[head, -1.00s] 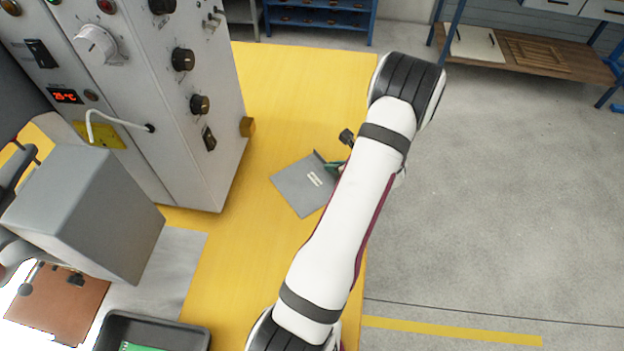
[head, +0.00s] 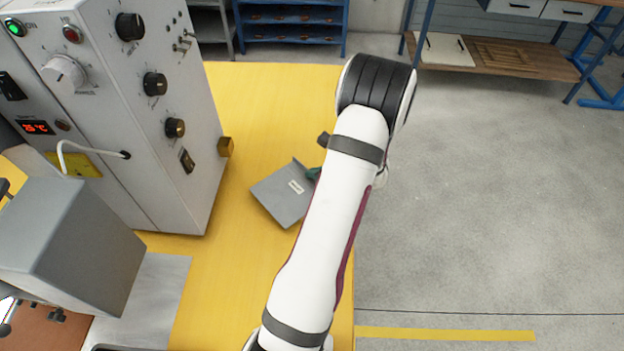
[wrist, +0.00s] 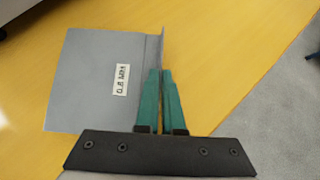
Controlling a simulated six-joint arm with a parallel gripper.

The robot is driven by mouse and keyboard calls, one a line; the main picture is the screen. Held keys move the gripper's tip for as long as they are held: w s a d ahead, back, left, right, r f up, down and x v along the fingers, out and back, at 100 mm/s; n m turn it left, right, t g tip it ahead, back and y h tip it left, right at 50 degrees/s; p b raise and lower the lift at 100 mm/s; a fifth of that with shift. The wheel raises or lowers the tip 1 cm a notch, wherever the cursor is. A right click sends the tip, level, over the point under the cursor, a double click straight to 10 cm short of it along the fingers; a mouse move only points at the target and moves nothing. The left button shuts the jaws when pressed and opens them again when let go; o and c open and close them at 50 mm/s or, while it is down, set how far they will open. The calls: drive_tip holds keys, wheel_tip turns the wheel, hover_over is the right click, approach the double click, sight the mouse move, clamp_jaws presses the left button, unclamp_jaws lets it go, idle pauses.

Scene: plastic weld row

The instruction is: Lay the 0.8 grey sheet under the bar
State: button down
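The grey sheet (head: 275,203) has a white label and an upturned edge. The label appears upside down in the wrist view and seems to read 0.8 MM. The sheet also shows in the wrist view (wrist: 85,85), over the yellow table. My gripper's green fingers (wrist: 160,85) are close together on the upturned edge of the sheet; in the head view only a little of my gripper (head: 314,174) shows beside my arm. The sheet seems to be slightly above the table, but the gap is hard to judge. I cannot pick out the bar for sure.
A tall grey control cabinet (head: 150,190) with knobs stands left of the sheet. A grey box-shaped machine part (head: 75,245) is at the lower left, beside a pale plate (head: 160,290). The yellow table (head: 270,90) is clear behind the sheet. Floor lies to the right.

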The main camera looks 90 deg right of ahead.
drive_tip(key=s+a+r, duration=0.6)
drive_tip(key=s+r, duration=0.2)
drive_tip(key=s, duration=0.2)
drive_tip(key=w+d+r+m, duration=0.1)
drive_tip(key=w+d+r, duration=0.15)
drive_tip(key=r, duration=0.65)
drive_tip(key=w+d+r, duration=0.2)
drive_tip(key=w+r, duration=0.1)
drive_tip(key=r, duration=0.6)
drive_tip(key=w+a+r+m+g+h, duration=0.1)
drive_tip(key=w+a+r+m+g, duration=0.1)
drive_tip(key=r, duration=0.9)
drive_tip(key=w+a+r+m+g+h, duration=0.1)
drive_tip(key=r+m, duration=0.3)
drive_tip(key=r, duration=0.7)
drive_tip(key=shift+w+a+r+g, duration=0.15)
drive_tip(key=shift+w+a+g, duration=0.75)
